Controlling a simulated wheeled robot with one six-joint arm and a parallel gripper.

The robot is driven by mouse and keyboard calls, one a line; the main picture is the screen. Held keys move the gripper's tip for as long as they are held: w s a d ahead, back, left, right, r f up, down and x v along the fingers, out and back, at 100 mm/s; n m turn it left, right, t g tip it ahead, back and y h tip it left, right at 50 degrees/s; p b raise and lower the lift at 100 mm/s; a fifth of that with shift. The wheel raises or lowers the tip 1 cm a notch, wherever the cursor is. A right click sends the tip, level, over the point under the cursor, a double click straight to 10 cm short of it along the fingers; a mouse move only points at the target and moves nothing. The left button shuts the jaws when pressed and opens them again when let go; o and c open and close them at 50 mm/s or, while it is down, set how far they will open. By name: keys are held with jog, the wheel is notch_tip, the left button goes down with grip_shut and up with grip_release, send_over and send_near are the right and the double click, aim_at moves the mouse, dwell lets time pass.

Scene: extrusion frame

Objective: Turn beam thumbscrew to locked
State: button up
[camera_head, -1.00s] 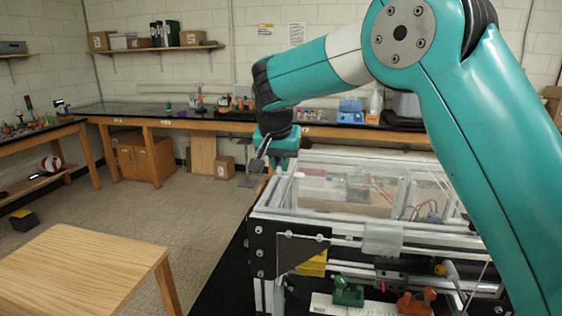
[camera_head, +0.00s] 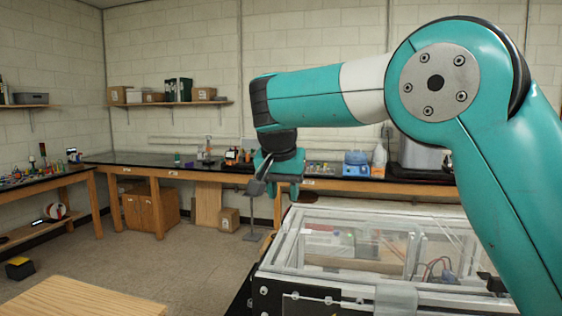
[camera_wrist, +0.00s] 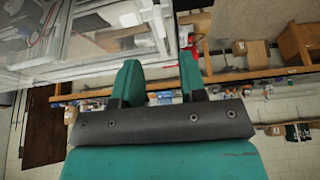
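The extrusion frame (camera_head: 330,276), with metal bars and clear panels, stands at the lower right of the head view. Its upper part also shows at the upper left of the wrist view (camera_wrist: 85,67). I cannot make out the beam thumbscrew in either current view; the lower front of the frame is cut off by the picture's bottom edge. My gripper (camera_head: 262,180) is above and beyond the frame's left side in the head view, apart from it. In the wrist view its two teal fingers (camera_wrist: 160,78) are spread with nothing between them.
A wooden table (camera_head: 85,298) is at the lower left. A long black-topped bench (camera_head: 215,174) runs along the back wall with small equipment on it. Cardboard boxes (camera_head: 229,219) stand below it. The floor (camera_head: 170,262) between table and frame is clear.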

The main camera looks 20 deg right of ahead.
jog(key=p+v, duration=0.3)
jog(key=v, duration=0.6)
jog(key=n+y+b, duration=0.2)
jog(key=n+b, duration=0.3)
jog(key=n, duration=0.3)
send_over(313, 276)
jog(key=shift+g, duration=0.4)
notch_tip(313, 276, down, 12)
jog(key=shift+r, duration=0.15)
jog(key=s+a+f+n+g+y+b, duration=0.1)
jog(key=s+f, duration=0.4)
jog(key=s, duration=0.5)
jog(key=s+a+f+n+g+y+b, duration=0.1)
jog(key=s+a+f+n+g+y, duration=0.1)
jog(key=s, duration=0.8)
notch_tip(313, 276, down, 3)
jog(key=shift+f+n+y+b, duration=0.2)
jog(key=shift+n+y+b, duration=0.15)
jog(key=shift+n+y, duration=0.5)
jog(key=shift+a, duration=0.15)
